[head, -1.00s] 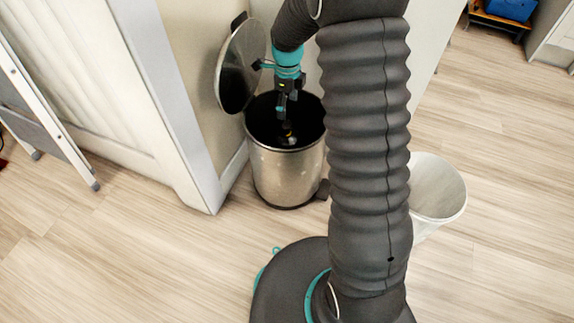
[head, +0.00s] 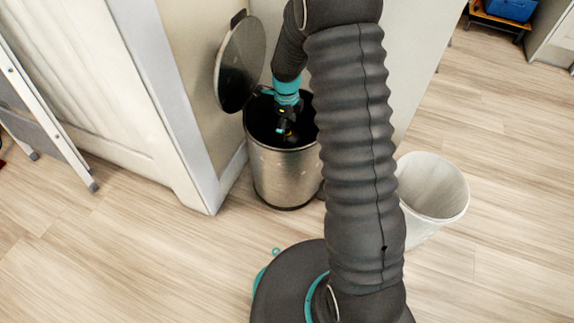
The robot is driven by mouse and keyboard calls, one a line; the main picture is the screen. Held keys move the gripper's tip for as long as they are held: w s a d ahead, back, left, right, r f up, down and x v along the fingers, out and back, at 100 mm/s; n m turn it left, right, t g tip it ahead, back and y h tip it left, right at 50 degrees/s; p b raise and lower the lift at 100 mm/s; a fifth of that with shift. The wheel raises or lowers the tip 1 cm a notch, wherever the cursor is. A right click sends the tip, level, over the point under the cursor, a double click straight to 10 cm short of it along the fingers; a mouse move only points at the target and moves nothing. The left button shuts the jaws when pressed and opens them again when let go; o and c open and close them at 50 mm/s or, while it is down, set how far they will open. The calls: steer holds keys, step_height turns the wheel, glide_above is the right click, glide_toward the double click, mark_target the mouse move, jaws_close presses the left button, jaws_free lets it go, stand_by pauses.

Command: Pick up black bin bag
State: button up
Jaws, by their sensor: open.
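A round metal pedal bin (head: 284,178) stands on the floor with its lid (head: 240,62) up. The black bin bag (head: 262,118) appears as the dark lining inside the bin; its folds and edges are hard to make out. My gripper (head: 286,136) points down into the bin's mouth, with its lower part inside the dark interior. It is open, and no bag is seen held in it. The fingertips are small and dark against the black, so I cannot tell whether they touch the bag.
A white cabinet (head: 105,95) stands close to the left of the bin. A white open bucket (head: 432,195) stands on the floor to the right, partly behind my arm. A step ladder (head: 45,130) leans at the far left. The floor at the front left is clear.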

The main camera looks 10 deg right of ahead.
jaws_close()
steer(key=shift+r, duration=0.15)
steer(key=shift+w+r, duration=0.1)
steer(key=shift+r, duration=0.4)
step_height(320, 180, up, 35)
steer(key=p, duration=1)
steer(key=shift+f+p, duration=0.15)
steer(key=shift+p, duration=0.25)
